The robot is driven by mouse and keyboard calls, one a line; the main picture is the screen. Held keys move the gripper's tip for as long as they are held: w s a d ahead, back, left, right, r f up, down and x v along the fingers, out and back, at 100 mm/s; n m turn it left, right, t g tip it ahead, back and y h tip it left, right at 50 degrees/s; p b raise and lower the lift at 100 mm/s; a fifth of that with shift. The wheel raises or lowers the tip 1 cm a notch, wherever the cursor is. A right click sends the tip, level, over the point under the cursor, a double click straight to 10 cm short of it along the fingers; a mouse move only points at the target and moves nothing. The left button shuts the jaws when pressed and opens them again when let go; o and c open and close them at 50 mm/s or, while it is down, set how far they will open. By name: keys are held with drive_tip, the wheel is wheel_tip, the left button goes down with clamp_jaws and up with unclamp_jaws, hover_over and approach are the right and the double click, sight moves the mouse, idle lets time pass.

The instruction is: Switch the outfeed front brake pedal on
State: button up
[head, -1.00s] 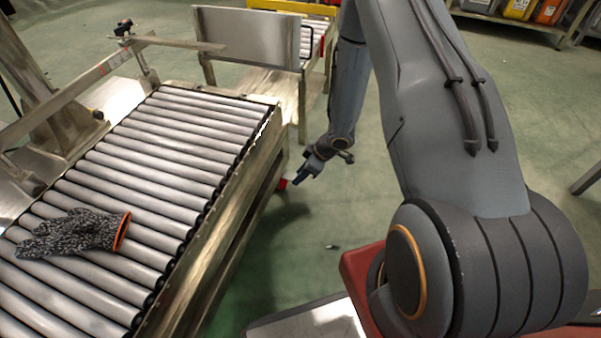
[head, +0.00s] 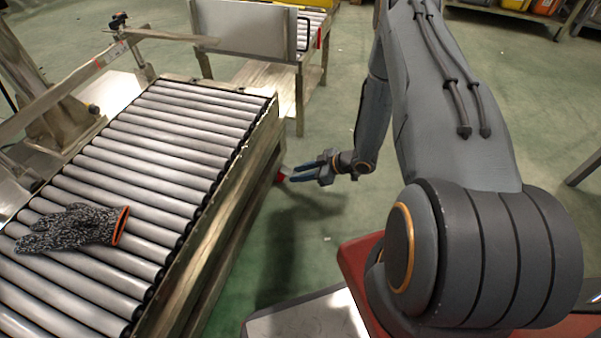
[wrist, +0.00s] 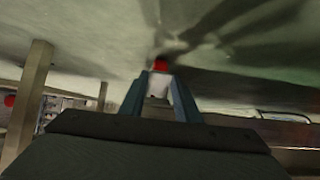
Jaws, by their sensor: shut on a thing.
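A small red part, apparently the brake pedal (head: 285,171), shows low beside the near conveyor's right side in the head view. In the wrist view a pale piece with a red end (wrist: 160,66) sits between the fingertips. My gripper (head: 291,175) reaches left toward the conveyor, and its blue fingers (wrist: 160,90) are closed on this piece. The fingers cover part of it, and I cannot tell its on or off position.
The roller conveyor (head: 150,170) fills the left, with a dark knitted glove (head: 72,228) on its rollers. A metal panel (head: 245,30) and a second roller section stand behind.

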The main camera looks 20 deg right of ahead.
drive_tip(key=shift+s, duration=0.15)
drive_tip(key=o, duration=1)
drive_tip(key=shift+o, duration=0.2)
drive_tip(key=p+v, duration=0.3)
drive_tip(key=v, duration=0.4)
drive_tip(key=shift+d+r, duration=0.2)
drive_tip(key=shift+r, duration=0.05)
drive_tip(key=shift+s, duration=0.15)
